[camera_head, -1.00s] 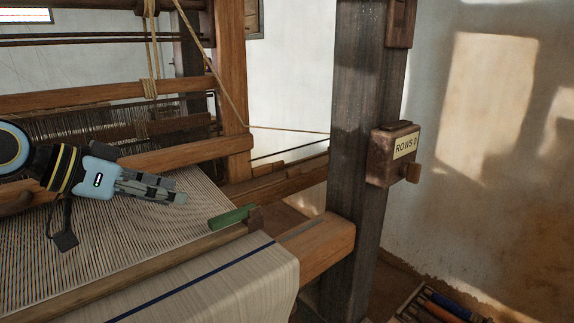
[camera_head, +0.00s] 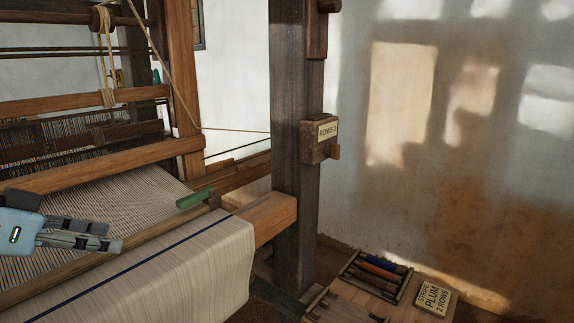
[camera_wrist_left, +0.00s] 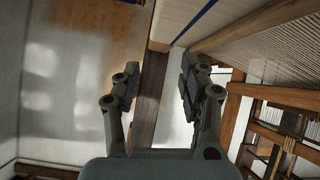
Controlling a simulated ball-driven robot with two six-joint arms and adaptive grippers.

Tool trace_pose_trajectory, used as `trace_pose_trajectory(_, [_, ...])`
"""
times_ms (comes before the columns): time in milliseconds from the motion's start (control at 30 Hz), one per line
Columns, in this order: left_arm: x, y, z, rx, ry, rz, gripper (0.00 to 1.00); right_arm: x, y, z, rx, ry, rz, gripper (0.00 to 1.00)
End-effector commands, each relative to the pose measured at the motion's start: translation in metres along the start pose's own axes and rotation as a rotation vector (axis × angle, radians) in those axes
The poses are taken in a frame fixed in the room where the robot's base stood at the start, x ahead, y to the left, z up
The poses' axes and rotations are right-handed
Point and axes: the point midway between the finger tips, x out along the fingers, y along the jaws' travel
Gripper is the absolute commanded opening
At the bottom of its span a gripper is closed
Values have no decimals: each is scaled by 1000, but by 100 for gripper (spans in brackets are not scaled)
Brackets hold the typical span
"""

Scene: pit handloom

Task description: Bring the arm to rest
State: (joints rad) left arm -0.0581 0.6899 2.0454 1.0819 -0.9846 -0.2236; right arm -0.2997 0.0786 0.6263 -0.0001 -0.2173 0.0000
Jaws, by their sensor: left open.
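My left gripper (camera_head: 98,235) comes in from the left edge in the head view. It hangs in front of the pale warp threads (camera_head: 120,200), near the front beam. Its two fingers are apart with nothing between them in the left wrist view (camera_wrist_left: 155,88). The woven cloth (camera_head: 190,262) with a dark blue stripe drapes over the front beam to the right of the fingers. My right gripper does not show in either view.
A dark post (camera_head: 295,190) carries a small wooden box (camera_head: 314,150) labelled ROWS; its digit is unclear. A green piece (camera_head: 195,198) sits by the beam's end. A bench (camera_head: 350,303) at lower right holds several coloured shuttle-like rods (camera_head: 380,266) and a STRIPE PLUM 2 ROWS card (camera_head: 436,295).

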Motion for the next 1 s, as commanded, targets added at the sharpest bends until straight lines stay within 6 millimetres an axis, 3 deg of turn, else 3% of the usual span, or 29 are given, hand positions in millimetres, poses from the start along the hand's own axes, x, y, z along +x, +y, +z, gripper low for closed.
trace_pose_trajectory(267, [10,34,59,-5,-127,-46,42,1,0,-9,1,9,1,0])
trace_pose_trajectory(467, [4,63,113,-32,-257,-130,42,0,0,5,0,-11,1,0])
trace_pose_trajectory(767, [-33,95,183,-139,-453,-322,42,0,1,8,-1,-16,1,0])
trace_pose_trajectory(1000, [-85,115,227,-269,-607,-510,42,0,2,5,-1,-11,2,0])
